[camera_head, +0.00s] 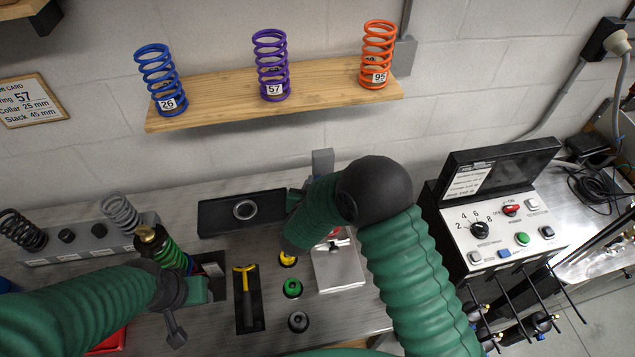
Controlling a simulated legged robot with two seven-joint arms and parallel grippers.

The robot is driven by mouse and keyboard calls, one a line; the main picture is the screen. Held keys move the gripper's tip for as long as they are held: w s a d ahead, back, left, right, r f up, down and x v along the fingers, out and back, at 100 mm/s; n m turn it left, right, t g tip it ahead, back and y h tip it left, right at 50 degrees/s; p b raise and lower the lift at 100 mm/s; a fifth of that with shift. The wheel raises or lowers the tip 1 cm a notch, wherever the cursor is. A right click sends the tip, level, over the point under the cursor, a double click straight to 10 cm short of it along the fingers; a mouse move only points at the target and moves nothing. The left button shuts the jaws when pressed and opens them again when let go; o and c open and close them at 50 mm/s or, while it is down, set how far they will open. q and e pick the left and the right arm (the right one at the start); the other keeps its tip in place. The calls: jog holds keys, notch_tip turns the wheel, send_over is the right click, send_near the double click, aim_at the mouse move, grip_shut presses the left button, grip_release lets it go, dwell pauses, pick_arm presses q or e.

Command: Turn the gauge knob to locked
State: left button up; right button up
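A gauge-like fixture stands near the bench middle, with a pale metal base plate (340,270) and a grey upright post (322,162). A small red part (334,233) shows above the plate beside my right arm. I cannot tell whether this is the gauge knob or how it is set. My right arm covers most of the fixture, and its gripper fingers are hidden. My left gripper (190,305) is at the lower left, in front of the shock with a green spring and brass top (150,235). Its finger opening cannot be made out.
A yellow-handled tool (246,290) lies in a black tray. Yellow, green (292,288) and black round pieces stand beside it. A black tray with a ring (245,209) lies behind. The control box (505,230) is at the right. Springs stand on the wooden shelf (210,112).

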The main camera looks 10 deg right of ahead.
jog(key=shift+o, duration=1.2)
jog(key=b+v, duration=0.2)
jog(key=v, duration=1.4)
jog(key=shift+s+a+b, duration=0.2)
jog(key=shift+s+b, duration=0.05)
jog(key=shift+b, duration=0.1)
jog(key=shift+r, duration=0.1)
